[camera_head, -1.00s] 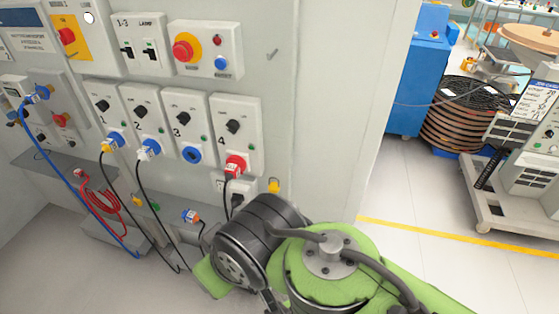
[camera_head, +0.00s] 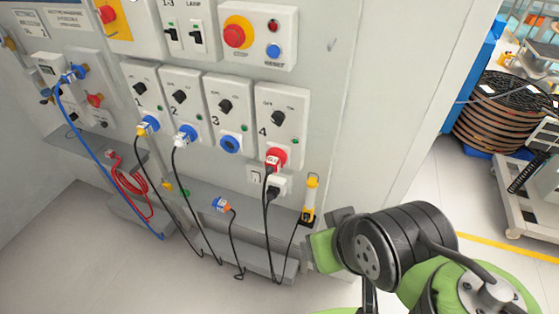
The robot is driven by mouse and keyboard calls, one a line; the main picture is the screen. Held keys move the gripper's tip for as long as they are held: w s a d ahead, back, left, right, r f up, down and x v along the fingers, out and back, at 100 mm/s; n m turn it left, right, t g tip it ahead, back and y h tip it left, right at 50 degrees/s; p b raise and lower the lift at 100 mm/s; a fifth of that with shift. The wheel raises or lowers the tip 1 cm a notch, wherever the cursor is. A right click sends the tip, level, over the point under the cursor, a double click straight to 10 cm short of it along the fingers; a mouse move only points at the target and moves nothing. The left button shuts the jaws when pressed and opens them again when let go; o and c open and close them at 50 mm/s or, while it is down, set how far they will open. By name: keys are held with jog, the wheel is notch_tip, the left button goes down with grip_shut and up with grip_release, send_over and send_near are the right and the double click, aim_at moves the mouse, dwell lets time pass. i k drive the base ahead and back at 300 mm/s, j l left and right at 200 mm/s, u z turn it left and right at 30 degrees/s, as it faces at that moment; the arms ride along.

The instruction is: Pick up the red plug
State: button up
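The red plug (camera_head: 276,157) sits in the socket at the bottom of the panel marked 4 (camera_head: 284,120) on the grey wall. It carries a small white label, and a black cable hangs down from it. My arm fills the lower right of the head view, to the right of and below the plug, apart from it.
Panels 1 to 3 stand left of panel 4; plugs fill sockets 1 and 2. A blue-orange plug (camera_head: 221,205) lies on the grey ledge (camera_head: 190,192). A yellow-and-black lamp (camera_head: 310,198) stands close to my arm. Black cables hang below the panels.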

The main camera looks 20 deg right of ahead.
aim_at(274, 162)
jog(key=i+j, duration=0.2)
jog(key=j, duration=0.15)
jog(key=i+j+z, duration=0.1)
jog(key=j, duration=0.25)
jog(key=i+j, duration=0.4)
jog(key=j, duration=0.3)
jog(key=i+j+z, duration=0.1)
jog(key=j, duration=0.25)
jog(key=i, duration=0.1)
